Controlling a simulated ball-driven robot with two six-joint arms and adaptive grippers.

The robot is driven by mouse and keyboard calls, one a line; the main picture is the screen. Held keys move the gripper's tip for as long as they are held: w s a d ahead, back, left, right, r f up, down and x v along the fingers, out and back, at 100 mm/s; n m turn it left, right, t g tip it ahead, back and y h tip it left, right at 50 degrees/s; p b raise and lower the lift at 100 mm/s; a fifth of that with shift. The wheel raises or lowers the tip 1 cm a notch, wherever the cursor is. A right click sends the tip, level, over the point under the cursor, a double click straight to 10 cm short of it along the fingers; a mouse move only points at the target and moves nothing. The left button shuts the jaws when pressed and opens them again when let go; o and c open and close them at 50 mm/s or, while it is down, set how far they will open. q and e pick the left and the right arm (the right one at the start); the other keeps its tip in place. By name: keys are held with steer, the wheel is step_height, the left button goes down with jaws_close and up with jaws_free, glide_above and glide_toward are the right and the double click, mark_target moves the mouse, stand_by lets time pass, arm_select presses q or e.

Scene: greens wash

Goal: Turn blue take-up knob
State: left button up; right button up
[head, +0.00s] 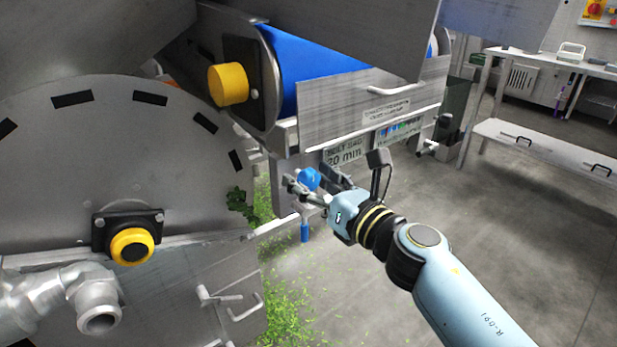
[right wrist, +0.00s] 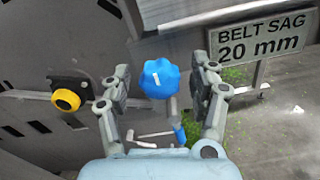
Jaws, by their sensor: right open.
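The blue take-up knob (head: 309,179) sits below the conveyor's end, beside the belt sag sign. It also shows in the right wrist view (right wrist: 159,79) as a lobed knob with a white mark on its face. My right gripper (head: 311,186) is at the knob, with its arm coming in from the lower right. In the right wrist view the open fingers (right wrist: 163,85) stand on either side of the knob, with a gap visible on each side. I cannot tell how far the knob lies in depth from the fingertips. My left gripper is not in view.
A "BELT SAG 20 mm" sign (right wrist: 257,36) stands right of the knob. A blue handle (head: 304,233) hangs below it. A yellow button (head: 132,246) is on the round steel drum at left. Green scraps (head: 290,310) litter the floor. Open floor lies at right.

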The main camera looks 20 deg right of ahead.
steer(key=shift+w+a, duration=0.15)
steer(key=shift+w, duration=0.2)
steer(key=c, duration=1.2)
steer(key=shift+r+m, duration=0.1)
steer(key=shift+m, duration=0.2)
